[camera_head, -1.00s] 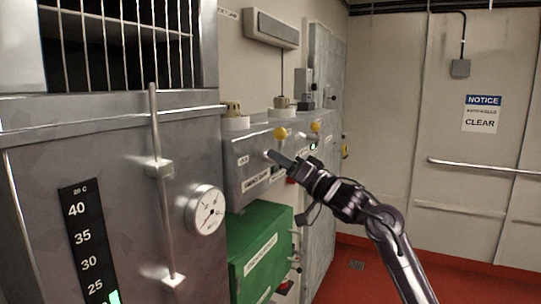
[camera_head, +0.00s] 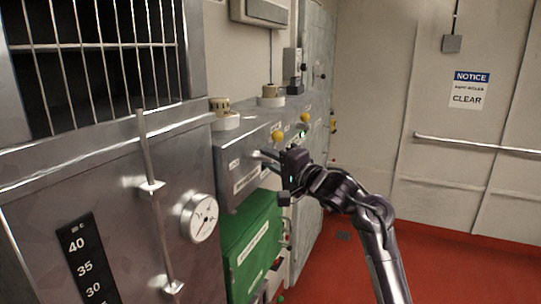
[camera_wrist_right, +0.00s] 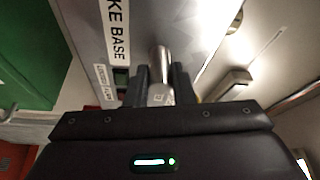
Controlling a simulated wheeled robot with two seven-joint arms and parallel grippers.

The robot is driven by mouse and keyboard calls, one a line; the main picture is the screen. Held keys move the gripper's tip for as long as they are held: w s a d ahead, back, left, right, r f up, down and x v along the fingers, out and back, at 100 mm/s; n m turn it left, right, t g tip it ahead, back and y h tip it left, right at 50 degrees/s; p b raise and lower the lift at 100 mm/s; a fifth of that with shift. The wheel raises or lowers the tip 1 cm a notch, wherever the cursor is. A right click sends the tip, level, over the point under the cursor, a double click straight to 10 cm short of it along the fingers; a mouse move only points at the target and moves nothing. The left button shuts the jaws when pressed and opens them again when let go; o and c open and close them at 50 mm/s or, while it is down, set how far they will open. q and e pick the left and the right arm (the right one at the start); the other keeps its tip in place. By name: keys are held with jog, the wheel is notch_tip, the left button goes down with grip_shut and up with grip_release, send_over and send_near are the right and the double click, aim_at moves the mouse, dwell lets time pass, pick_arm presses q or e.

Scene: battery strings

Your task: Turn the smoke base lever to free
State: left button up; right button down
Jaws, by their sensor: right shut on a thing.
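The smoke base lever (camera_wrist_right: 160,62) is a short silver metal bar on the front of a grey metal panel box (camera_head: 230,168). In the right wrist view it stands between the two dark fingers of my right gripper (camera_wrist_right: 161,84). The fingers are shut on it. In the head view my right gripper (camera_head: 268,158) reaches the panel from the right, and its fingers hide most of the lever. A white label (camera_wrist_right: 117,30) ending in "KE BASE" is beside the lever in the wrist view. Which setting the lever points to cannot be told. My left gripper is not in view.
Two yellow knobs (camera_head: 278,136) sit on the panel close to my right gripper. A green box (camera_head: 250,245) is below the panel. A round gauge (camera_head: 199,217) and a vertical rod (camera_head: 153,190) stand out at the left. The red floor (camera_head: 440,265) at the right is clear.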

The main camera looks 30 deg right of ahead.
jog(key=shift+d+r+m, duration=0.1)
jog(key=shift+r+m, duration=0.1)
jog(key=shift+m, duration=0.2)
jog(key=c, duration=1.4)
grip_release()
jog(key=shift+c, duration=0.2)
jog(key=shift+o, duration=0.9)
jog(key=shift+f, duration=0.15)
jog(key=b+v, duration=0.3)
jog(key=v, duration=0.4)
jog(key=shift+s, duration=0.35)
jog(key=shift+d, duration=0.2)
